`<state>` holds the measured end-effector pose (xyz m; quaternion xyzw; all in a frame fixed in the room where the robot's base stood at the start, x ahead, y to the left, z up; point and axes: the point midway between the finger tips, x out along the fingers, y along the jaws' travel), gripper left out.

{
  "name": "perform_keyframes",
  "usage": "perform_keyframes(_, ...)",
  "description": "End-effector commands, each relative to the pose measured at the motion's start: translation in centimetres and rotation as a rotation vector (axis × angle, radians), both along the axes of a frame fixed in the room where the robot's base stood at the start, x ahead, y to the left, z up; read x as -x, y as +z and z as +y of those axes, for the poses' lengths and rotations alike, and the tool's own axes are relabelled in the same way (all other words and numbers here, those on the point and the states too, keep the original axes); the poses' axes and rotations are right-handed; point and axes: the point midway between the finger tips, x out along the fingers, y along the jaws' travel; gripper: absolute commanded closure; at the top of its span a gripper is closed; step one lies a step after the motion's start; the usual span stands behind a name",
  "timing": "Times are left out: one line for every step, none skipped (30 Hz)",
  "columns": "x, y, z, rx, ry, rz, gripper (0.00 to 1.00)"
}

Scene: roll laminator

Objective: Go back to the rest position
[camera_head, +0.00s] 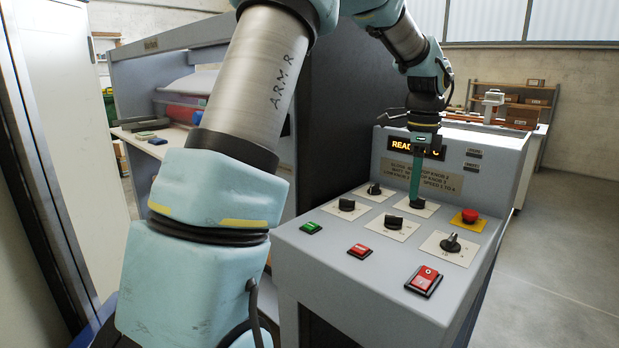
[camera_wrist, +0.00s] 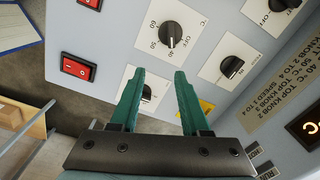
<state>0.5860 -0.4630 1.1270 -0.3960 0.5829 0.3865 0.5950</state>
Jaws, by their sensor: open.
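My gripper (camera_head: 417,196) is above the grey control panel (camera_head: 320,262) of the laminator, fingers pointing down by a black knob (camera_head: 418,204) at the back of the panel. In the wrist view my gripper (camera_wrist: 159,76) has its two green fingers apart with nothing held between them. A black knob (camera_wrist: 147,93) shows in the gap between the fingers, and another knob (camera_wrist: 170,41) with a number scale lies beyond the tips. I cannot tell whether the fingers touch any knob. The amber display (camera_head: 402,145) is partly hidden behind my wrist; "READ" shows.
The panel also bears a red emergency stop (camera_head: 469,215) on yellow, a red rocker switch (camera_head: 424,280), a green button (camera_head: 311,227) and a red button (camera_head: 360,250). A tall dark cabinet wall (camera_head: 345,110) stands behind my arm. Open floor (camera_head: 555,260) lies to the right.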

Motion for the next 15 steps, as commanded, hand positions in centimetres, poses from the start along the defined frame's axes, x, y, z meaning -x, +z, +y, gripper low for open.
perform_keyframes(0.0, -0.3, 1.4, 0.0, 0.063, -0.003, 0.54)
perform_keyframes(0.0, -0.6, 2.2, 0.002, 0.107, -0.005, 0.54)
perform_keyframes(0.1, -1.0, 3.4, 0.004, 0.167, -0.008, 0.54)
perform_keyframes(0.1, -1.2, 4.3, 0.006, 0.216, -0.011, 0.54)
perform_keyframes(0.2, -1.5, 5.2, 0.007, 0.268, -0.013, 0.54)
perform_keyframes(0.3, -1.9, 6.6, 0.012, 0.344, -0.017, 0.54)
perform_keyframes(0.5, -2.3, 7.8, 0.015, 0.406, -0.019, 0.54)
perform_keyframes(0.7, -2.7, 9.1, 0.018, 0.473, -0.022, 0.54)
perform_keyframes(1.1, -3.3, 11.0, 0.023, 0.575, -0.026, 0.54)
perform_keyframes(1.5, -3.7, 12.5, 0.029, 0.66, -0.031, 0.54)
perform_keyframes(2.0, -4.2, 14.3, 0.036, 0.754, -0.034, 0.54)
perform_keyframes(2.9, -4.9, 16.6, 0.047, 0.888, -0.039, 0.54)
perform_keyframes(3.6, -5.4, 18.4, 0.056, 0.993, -0.044, 0.54)
perform_keyframes(4.5, -5.9, 20.0, 0.066, 1.096, -0.047, 0.54)
perform_keyframes(5.6, -6.5, 22.0, 0.08, 1.227, -0.051, 0.54)
